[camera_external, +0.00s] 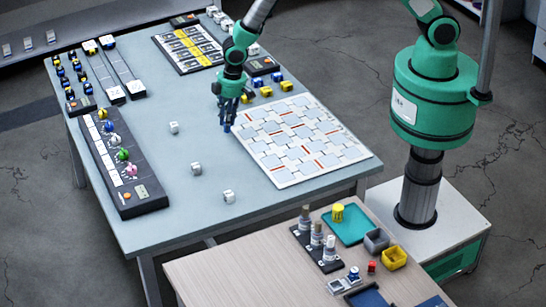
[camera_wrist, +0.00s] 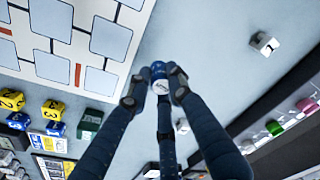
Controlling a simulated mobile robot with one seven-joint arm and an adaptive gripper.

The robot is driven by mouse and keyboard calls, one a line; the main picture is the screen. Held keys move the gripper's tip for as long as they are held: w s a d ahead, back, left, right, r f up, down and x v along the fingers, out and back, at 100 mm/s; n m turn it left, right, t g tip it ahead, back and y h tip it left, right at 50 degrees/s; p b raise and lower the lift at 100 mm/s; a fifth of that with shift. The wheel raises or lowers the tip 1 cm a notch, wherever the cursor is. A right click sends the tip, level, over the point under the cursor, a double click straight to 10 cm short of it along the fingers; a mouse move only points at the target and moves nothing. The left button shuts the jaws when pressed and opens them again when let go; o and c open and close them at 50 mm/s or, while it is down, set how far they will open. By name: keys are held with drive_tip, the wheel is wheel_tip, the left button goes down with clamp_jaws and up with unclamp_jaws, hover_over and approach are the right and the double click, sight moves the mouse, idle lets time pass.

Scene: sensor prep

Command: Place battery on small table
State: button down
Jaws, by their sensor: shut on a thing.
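My gripper (camera_external: 227,112) has three dark fingers and is over the large grey-blue table, beside the left edge of the white board. In the wrist view its fingertips (camera_wrist: 157,84) are closed around a small blue cylinder with a pale end, which looks like the battery (camera_wrist: 159,72). In the external view the blue battery (camera_external: 227,128) shows just below the fingers, upright; I cannot tell whether it touches the table. The small table (camera_external: 225,277) has a light wood top and stands at the front right, apart from my gripper.
On the small table are a dark rack (camera_external: 318,259) with several cylinders, a teal tray (camera_external: 351,231) with a yellow cylinder, a grey bin (camera_external: 376,240) and a yellow bin (camera_external: 394,258). Its left front top is bare. White cubes (camera_external: 229,196) lie on the large table (camera_external: 165,215).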

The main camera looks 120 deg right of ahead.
drive_tip(key=shift+a, duration=0.15)
drive_tip(key=s+a+n+b, duration=0.1)
drive_tip(key=s+a+b, duration=0.1)
drive_tip(key=a, duration=0.6)
drive_tip(key=s+a+n+b, duration=0.2)
drive_tip(key=a, duration=0.7)
drive_tip(key=s+a+n+b, duration=0.1)
drive_tip(key=s+a+b, duration=0.1)
drive_tip(key=a, duration=0.7)
drive_tip(key=shift+s+a+r+y, duration=0.15)
drive_tip(key=shift+s+r+y, duration=0.15)
drive_tip(key=shift+r, duration=0.1)
drive_tip(key=s+d+b, duration=0.1)
drive_tip(key=s+d, duration=0.3)
drive_tip(key=s, duration=1.3)
drive_tip(key=s+d+m+b, duration=0.1)
drive_tip(key=s+d, duration=0.3)
drive_tip(key=s, duration=1.3)
drive_tip(key=shift+s+b, duration=0.2)
drive_tip(key=shift+b, duration=0.45)
drive_tip(key=shift+d+r, duration=0.1)
